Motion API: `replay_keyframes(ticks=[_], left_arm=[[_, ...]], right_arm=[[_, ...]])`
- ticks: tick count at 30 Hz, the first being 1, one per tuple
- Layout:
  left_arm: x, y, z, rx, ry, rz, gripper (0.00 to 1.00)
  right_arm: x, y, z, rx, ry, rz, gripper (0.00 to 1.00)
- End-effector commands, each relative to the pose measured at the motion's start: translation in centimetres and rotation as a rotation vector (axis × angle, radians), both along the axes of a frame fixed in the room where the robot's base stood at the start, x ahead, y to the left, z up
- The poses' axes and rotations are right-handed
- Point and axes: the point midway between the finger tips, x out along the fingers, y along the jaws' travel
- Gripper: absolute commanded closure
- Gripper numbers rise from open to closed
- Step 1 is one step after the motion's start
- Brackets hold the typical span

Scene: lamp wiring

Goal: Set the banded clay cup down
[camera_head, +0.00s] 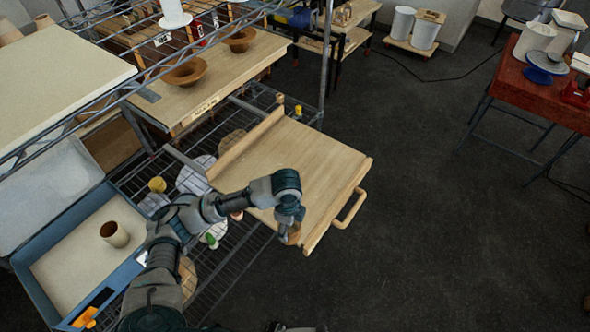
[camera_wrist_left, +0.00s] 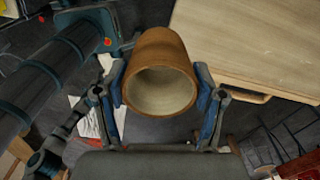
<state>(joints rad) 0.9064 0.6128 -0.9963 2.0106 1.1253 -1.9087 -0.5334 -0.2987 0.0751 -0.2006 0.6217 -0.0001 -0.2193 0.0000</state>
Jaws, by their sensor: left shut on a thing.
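My left gripper (camera_head: 291,232) is shut on a brown clay cup (camera_wrist_left: 160,57). The cup's open mouth and pale inside face the wrist camera, with a blue finger on each side. No clear band can be made out on it. In the head view the held cup is mostly hidden by the gripper, which is at the near front edge of a wooden pull-out board (camera_head: 300,160) with a handle. Whether the cup touches the board cannot be told. Another tan cup (camera_head: 114,234) stands in the blue-rimmed tray at left. My right gripper is not in view.
The board's surface is mostly bare, with a raised strip at its back. A wire rack (camera_head: 225,262) with plates is below and to the left. Brown bowls (camera_head: 186,72) stand on the shelf behind. A red table (camera_head: 540,90) is far right, across open dark floor.

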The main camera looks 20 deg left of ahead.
Motion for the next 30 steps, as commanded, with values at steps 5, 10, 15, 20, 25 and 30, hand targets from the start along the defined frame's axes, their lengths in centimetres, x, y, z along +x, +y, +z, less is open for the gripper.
replay_keyframes(ticks=[5, 10, 15, 20, 25, 30], left_arm=[[-0.4, -0.4, -0.2, -0.003, 0.0, -0.193, 0.77], [2.9, 0.1, -0.4, -0.003, 0.0, -0.211, 0.77], [7.9, 0.9, -0.8, -0.002, 0.001, -0.211, 0.77], [12.2, 1.6, -1.2, -0.003, 0.0, -0.21, 0.77], [14.6, 2.0, -1.6, -0.002, 0.0, -0.213, 0.77], [15.0, 2.1, -2.2, -0.003, 0.0, -0.214, 0.77]], right_arm=[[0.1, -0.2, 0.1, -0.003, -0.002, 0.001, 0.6], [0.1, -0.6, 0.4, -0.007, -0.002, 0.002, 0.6], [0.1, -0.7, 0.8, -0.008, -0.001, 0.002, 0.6], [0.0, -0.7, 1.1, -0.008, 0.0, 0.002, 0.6], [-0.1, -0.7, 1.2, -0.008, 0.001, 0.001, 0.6], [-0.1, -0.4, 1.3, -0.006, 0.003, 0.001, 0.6]])
